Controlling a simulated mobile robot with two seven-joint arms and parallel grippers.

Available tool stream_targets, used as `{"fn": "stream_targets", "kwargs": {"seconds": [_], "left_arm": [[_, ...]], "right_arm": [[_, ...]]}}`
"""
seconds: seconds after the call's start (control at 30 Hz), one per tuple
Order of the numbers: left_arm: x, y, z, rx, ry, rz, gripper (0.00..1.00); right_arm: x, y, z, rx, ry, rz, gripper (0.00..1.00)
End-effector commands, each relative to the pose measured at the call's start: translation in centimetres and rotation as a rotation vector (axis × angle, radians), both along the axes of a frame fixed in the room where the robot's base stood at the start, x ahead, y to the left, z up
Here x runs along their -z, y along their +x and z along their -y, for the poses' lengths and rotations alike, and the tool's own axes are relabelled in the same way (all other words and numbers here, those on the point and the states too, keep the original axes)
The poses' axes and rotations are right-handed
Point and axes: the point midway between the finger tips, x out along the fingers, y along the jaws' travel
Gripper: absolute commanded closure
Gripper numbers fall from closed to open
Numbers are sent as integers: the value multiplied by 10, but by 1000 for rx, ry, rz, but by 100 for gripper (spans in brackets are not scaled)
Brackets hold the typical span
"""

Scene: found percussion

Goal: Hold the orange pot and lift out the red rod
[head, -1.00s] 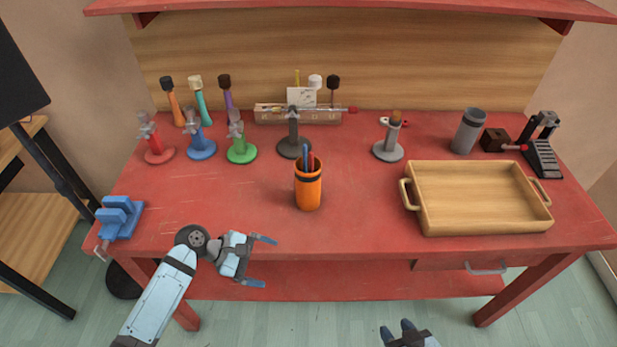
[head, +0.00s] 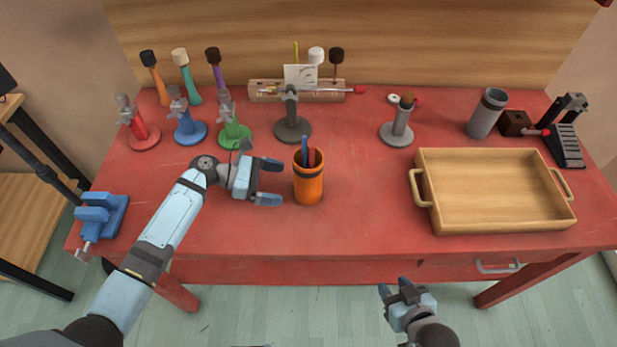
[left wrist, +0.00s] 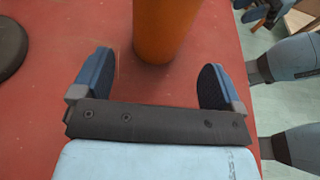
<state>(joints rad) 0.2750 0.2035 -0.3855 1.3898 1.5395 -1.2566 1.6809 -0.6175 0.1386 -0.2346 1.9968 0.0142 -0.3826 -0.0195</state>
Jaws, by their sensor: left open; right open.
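The orange pot (head: 308,187) stands upright on the red table, with a dark band near its rim. The red rod (head: 312,157) stands inside it beside a blue rod (head: 304,150); only their top ends show. My left gripper (head: 270,182) is open and empty just left of the pot, its fingers pointing at it. In the left wrist view the pot's lower part (left wrist: 164,28) is ahead of and between the two open fingers (left wrist: 158,82), not touching them. My right gripper (head: 394,289) is open and empty in front of the table's front edge, away from the pot.
A wooden tray (head: 497,222) with handles lies to the right. A grey stand (head: 292,129) is behind the pot, with red, blue and green (head: 234,134) stands to the left. A blue vise (head: 101,217) sits at the left edge. The table in front of the pot is clear.

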Motion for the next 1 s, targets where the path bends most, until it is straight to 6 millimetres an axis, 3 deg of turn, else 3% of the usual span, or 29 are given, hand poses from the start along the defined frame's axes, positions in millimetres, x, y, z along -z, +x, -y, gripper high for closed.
{"fn": "stream_targets", "kwargs": {"seconds": [0.23,0.3,0.5,0.93,0.97,1.0], "left_arm": [[14,0,37,2,-2,4,8],[11,0,46,0,-2,1,8],[19,0,64,1,-1,3,8],[22,0,71,0,0,3,8],[22,0,71,0,0,3,10],[22,0,71,0,0,3,19]], "right_arm": [[21,1,-2,5,12,-12,57],[11,2,-2,6,11,-14,57],[7,4,-2,6,12,-1,57],[8,3,-1,6,9,-2,57],[8,3,-1,6,9,-3,57],[8,4,-1,6,9,-3,57]]}}
